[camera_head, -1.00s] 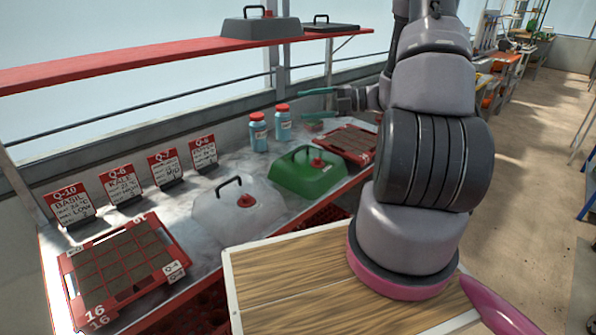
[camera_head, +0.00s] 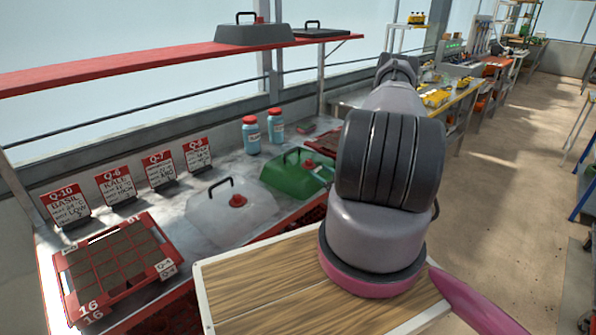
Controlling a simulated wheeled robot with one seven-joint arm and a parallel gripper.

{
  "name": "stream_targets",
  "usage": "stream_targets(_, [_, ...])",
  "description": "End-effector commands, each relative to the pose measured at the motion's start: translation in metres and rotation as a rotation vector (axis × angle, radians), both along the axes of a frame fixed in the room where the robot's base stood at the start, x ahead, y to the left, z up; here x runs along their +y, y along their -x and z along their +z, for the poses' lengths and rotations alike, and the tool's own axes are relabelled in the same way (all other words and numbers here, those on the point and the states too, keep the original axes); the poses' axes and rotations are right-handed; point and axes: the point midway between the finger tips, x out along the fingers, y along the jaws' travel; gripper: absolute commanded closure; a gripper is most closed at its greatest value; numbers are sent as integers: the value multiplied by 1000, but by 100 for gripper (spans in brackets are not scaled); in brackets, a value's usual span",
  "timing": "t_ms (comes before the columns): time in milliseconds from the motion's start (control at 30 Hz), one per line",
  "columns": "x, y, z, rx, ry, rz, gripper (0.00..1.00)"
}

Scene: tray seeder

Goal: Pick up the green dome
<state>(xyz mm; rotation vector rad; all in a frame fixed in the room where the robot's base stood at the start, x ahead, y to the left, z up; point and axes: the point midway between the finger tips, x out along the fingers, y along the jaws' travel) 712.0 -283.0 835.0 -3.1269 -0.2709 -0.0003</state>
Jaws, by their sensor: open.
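The green dome (camera_head: 286,180) stands on the metal bench in the middle of the picture. It has a black handle (camera_head: 297,153) on top. It is upright, and its right end lies close to the outline of my arm. My gripper is not in view; my arm reaches up and away on the right and its end cannot be made out. I see nothing holding the dome.
A clear dome (camera_head: 215,212) stands left of the green one. A soil tray (camera_head: 75,282) is at the front left, and another red tray (camera_head: 318,140) is partly hidden behind my arm. Two blue bottles (camera_head: 251,137) stand behind. A red shelf (camera_head: 130,68) hangs above.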

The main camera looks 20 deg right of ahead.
Motion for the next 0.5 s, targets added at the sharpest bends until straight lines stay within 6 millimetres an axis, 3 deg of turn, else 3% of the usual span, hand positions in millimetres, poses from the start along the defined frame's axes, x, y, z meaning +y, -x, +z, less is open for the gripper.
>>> stream_targets(267, [5,-26,0,-1,3,3,31])
stream_targets(500, [12,-62,1,-2,6,6,31])
